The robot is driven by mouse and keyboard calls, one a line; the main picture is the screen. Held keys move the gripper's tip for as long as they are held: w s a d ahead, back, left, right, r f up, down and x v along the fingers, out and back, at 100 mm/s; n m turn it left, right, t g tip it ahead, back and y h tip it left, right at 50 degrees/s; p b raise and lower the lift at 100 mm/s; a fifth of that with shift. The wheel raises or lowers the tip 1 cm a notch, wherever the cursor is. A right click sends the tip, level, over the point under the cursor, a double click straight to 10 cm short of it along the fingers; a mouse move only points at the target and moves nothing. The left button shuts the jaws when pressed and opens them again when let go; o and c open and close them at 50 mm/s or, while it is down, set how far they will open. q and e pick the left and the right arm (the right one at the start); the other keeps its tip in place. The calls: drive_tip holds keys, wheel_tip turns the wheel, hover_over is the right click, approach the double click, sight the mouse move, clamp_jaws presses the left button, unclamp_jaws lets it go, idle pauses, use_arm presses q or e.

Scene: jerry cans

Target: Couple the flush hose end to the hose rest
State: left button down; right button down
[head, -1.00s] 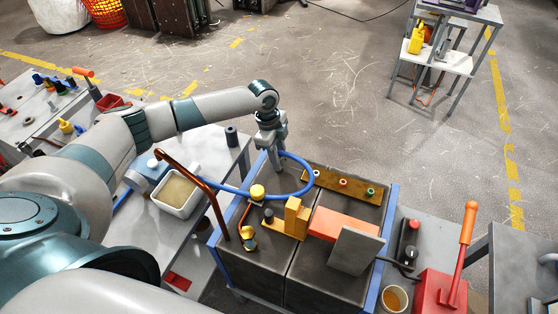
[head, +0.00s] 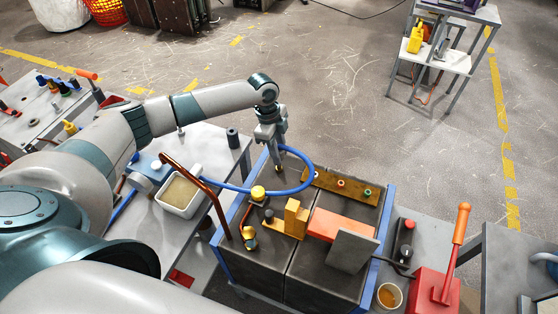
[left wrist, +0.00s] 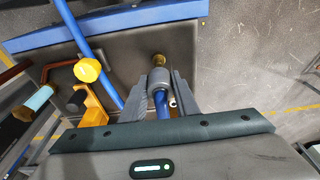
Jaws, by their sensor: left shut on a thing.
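My left gripper (head: 280,163) is over the far part of a dark box-like unit, fingers pointing down. In the left wrist view, its fingers (left wrist: 160,90) are shut on the grey collar of the flush hose end (left wrist: 158,80). The blue hose (head: 309,168) loops from there to the right and back toward the left. A brass fitting (left wrist: 159,60) stands on the dark top just beyond the collar; it looks like the hose rest. I cannot tell whether collar and fitting touch. My right gripper is not in view.
A brass-coloured bar with coloured ports (head: 356,189) lies right of the gripper. A copper pipe (head: 205,188), yellow knob (head: 257,192) and yellow block (head: 296,216) stand nearer. A tilted grey plate (head: 350,252) is at the front right. Open floor lies beyond.

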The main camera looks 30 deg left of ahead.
use_arm(q)
drive_tip(key=shift+r+p, duration=0.3)
drive_tip(key=shift+r, duration=0.2)
idle(0.4)
drive_tip(key=shift+w+d+r+n+b, duration=0.1)
drive_tip(key=shift+d+r+n+b, duration=0.2)
drive_tip(key=shift+d+r+n, duration=0.35)
drive_tip(key=s+d+r+n+t+y+b, duration=0.1)
drive_tip(key=s+d+r+n+b, duration=0.1)
drive_tip(key=r+n, duration=0.6)
drive_tip(key=s+d+r+n+t+y+b, duration=0.1)
drive_tip(key=s+d+r+n+b, duration=0.2)
drive_tip(key=r+n, duration=0.5)
drive_tip(key=shift+s+d+r+b, duration=0.35)
drive_tip(key=shift+s+d+r, duration=0.4)
drive_tip(key=shift+s, duration=0.35)
drive_tip(key=shift+r, duration=0.1)
